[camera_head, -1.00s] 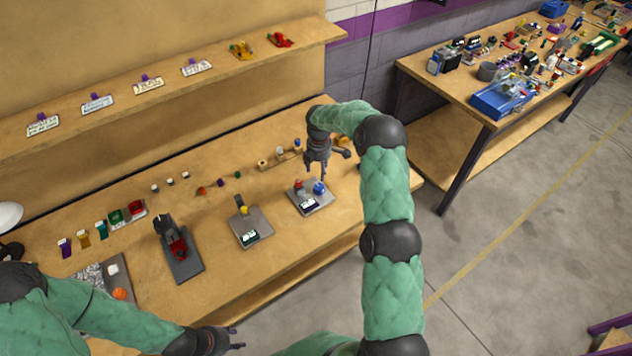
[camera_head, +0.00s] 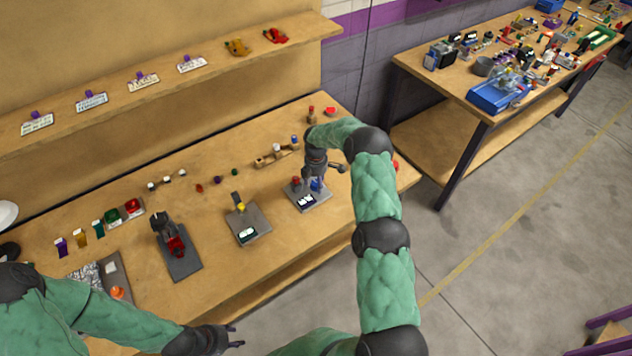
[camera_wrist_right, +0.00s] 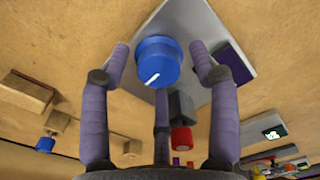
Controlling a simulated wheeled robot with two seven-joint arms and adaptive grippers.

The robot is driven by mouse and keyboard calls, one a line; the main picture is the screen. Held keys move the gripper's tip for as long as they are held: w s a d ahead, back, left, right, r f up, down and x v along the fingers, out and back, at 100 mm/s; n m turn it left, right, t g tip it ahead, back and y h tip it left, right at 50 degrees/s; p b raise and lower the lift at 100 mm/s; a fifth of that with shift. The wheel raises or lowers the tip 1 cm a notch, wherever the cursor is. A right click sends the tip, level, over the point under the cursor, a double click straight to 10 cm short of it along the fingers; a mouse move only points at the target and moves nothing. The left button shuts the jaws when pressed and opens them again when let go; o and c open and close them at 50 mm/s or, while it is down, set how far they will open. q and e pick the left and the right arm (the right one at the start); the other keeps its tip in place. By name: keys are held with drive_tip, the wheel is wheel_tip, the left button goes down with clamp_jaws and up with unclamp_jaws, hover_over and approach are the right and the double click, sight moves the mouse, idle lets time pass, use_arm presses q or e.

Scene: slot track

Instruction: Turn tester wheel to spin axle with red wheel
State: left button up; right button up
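The tester is a grey plate (camera_head: 322,196) at the right of the bench. It carries a blue wheel (camera_head: 317,184) and a red wheel (camera_head: 296,181). In the right wrist view the blue wheel (camera_wrist_right: 158,62) has a white line on its face, and the red wheel (camera_wrist_right: 182,140) sits by a dark block. My right gripper (camera_wrist_right: 160,65) is open, with its fingers spread around the blue wheel and gaps visible at both sides. It hangs over the tester in the head view (camera_head: 314,178). My left gripper (camera_head: 238,337) is open and empty in front of the bench.
A second grey plate (camera_head: 258,222) with a yellow part and a dark stand with a red part (camera_head: 176,246) stand to the left. A wooden rack (camera_head: 276,158) lies behind the tester. Bare bench lies between these.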

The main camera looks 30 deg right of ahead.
drive_tip(key=c, duration=1.1)
